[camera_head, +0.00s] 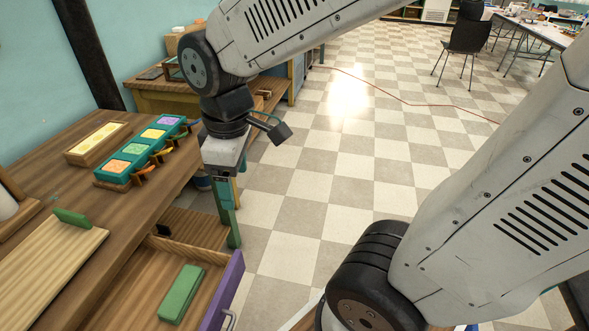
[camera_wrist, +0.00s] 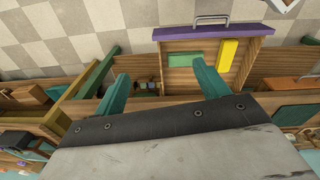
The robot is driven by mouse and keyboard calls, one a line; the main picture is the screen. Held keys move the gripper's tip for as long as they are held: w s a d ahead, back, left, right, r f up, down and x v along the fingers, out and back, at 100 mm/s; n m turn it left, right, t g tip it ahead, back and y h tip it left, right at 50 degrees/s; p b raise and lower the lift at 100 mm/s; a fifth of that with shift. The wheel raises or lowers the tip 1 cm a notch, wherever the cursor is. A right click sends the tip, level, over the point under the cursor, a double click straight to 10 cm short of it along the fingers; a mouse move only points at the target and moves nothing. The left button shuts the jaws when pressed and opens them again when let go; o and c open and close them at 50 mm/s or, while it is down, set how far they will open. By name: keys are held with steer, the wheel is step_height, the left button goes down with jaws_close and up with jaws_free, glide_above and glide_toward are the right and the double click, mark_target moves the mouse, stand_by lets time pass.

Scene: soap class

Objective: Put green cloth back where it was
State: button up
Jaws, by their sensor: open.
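A green, flat, oblong piece (camera_head: 182,293), the likeliest green cloth, lies in an open wooden drawer with a purple front (camera_head: 222,291). The wrist view shows a green piece (camera_wrist: 209,46) in the drawer, partly behind a finger, with a yellow oblong piece (camera_wrist: 228,62) beside it. My gripper (camera_head: 228,205) points down beyond the drawer's far end, apart from the green piece. In the wrist view its two teal fingers are spread wide with nothing between them (camera_wrist: 160,68).

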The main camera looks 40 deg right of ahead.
steer(key=s+d+r+m, duration=0.2)
steer(key=s+m, duration=0.2)
steer(key=s, duration=0.1)
steer(key=s+d+r+m, duration=0.2)
steer(key=s+d+m, duration=0.1)
steer(key=s+m, duration=0.1)
steer(key=shift+s+r, duration=0.35)
steer(key=shift+s, duration=0.3)
steer(key=shift+t, duration=0.3)
